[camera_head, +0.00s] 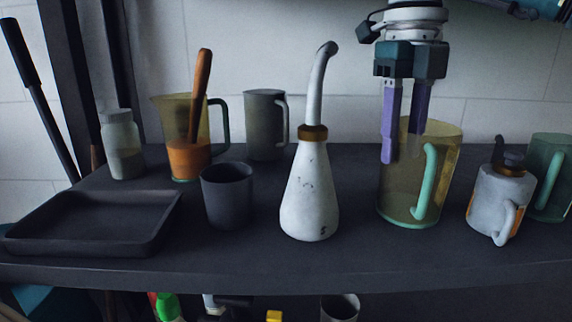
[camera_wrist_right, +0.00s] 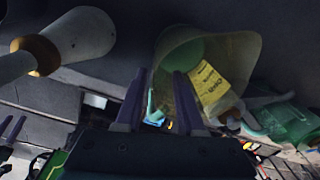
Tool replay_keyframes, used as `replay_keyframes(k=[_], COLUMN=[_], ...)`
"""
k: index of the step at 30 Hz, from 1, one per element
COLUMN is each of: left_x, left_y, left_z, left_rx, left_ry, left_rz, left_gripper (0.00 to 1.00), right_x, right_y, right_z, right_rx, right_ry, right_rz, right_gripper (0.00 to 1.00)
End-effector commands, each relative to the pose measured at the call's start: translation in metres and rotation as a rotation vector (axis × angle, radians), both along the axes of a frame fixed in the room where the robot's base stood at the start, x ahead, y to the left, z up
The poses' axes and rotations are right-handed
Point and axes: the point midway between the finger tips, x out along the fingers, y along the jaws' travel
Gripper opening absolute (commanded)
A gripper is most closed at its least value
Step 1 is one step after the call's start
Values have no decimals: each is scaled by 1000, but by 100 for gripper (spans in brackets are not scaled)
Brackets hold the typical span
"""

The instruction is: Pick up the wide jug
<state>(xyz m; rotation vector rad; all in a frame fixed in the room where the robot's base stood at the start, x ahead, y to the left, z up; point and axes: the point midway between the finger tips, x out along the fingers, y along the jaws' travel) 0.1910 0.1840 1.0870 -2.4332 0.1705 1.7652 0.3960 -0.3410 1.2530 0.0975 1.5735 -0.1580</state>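The wide jug (camera_head: 395,205) is a large, see-through yellowish jug with a mint-green handle (camera_head: 431,180), upright on the dark shelf. My right gripper (camera_head: 403,148) points down at its left rim, open, with purple fingers. One finger is outside the left wall, the other overlaps the jug's mouth. The jug's wall appears to pass between them, not gripped. In the right wrist view the jug (camera_wrist_right: 235,55) lies beyond the open fingers (camera_wrist_right: 160,73). My left gripper is not in the head view; purple finger-like parts at the wrist view's left edge may be it.
A white long-necked bottle (camera_head: 310,195) stands just left of the jug, and a grey-white pot (camera_head: 490,195) and green mug (camera_head: 552,175) just right. Further left are a dark cup (camera_head: 228,195), grey jug (camera_head: 265,125), amber jug (camera_head: 165,125), jar (camera_head: 123,145) and tray (camera_head: 80,245).

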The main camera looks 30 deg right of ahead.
Motion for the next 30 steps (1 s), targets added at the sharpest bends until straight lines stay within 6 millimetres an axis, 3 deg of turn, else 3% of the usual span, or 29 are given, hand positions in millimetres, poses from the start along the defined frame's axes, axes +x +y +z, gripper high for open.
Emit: replay_keyframes(k=[5,13,22,30], left_x=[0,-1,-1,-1], left_y=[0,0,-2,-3], left_z=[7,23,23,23], left_rx=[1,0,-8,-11], left_ry=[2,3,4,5], left_rz=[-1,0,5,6], left_gripper=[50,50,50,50], right_x=[0,0,1,1], right_y=[1,6,6,6], right_z=[-14,-55,-63,-62], right_rx=[0,3,2,2], right_ry=[1,1,-3,-3], right_rz=[2,0,2,2], right_gripper=[38,38,38,9])
